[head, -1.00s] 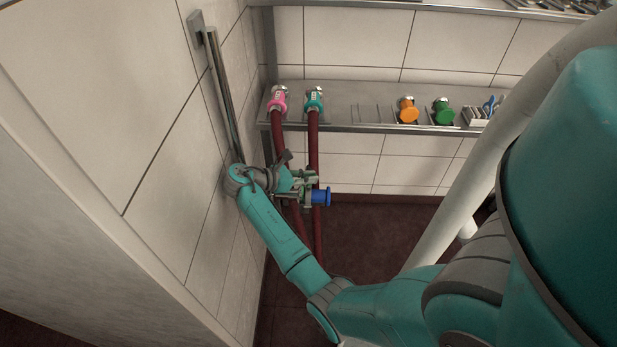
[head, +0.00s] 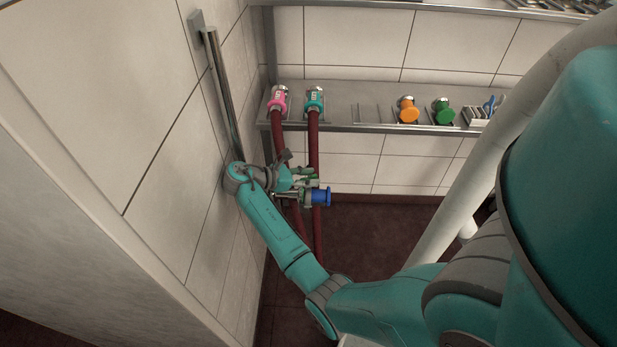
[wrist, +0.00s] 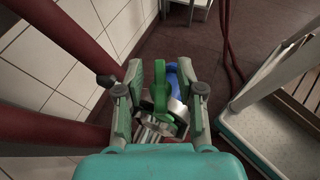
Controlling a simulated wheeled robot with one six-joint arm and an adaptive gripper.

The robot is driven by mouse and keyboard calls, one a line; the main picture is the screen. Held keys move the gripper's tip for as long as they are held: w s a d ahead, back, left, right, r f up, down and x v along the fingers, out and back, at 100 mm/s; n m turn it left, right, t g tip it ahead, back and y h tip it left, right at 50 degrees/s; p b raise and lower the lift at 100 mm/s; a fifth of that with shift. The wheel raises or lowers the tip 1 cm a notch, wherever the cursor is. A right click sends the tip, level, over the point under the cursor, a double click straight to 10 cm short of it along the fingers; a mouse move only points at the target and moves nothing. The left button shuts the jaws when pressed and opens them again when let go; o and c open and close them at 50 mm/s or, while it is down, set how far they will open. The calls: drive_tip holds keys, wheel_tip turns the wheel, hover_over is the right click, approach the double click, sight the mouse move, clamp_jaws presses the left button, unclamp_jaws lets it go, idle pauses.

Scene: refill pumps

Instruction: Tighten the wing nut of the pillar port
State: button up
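The pillar port is a metal fitting with a blue cap; the cap (head: 321,196) faces right in the head view, low by the left wall. In the wrist view the port's metal body (wrist: 165,128) and blue cap (wrist: 176,80) lie partly behind the green wing nut (wrist: 159,92). My gripper (wrist: 162,84) has one finger on each side of the wing nut. The fingers are apart, with a visible gap between each finger and the nut. In the head view my gripper (head: 305,180) is at the port and hides part of it.
Dark red hoses (head: 314,150) run down close behind my gripper from a pink coupling (head: 278,100) and a teal coupling (head: 315,100) on the shelf (head: 340,97). Orange (head: 408,110) and green (head: 443,111) caps sit further right. The tiled wall (head: 170,130) is close on the left.

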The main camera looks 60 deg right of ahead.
sight(309, 177)
wheel_tip(309, 177, up, 10)
idle(0.5)
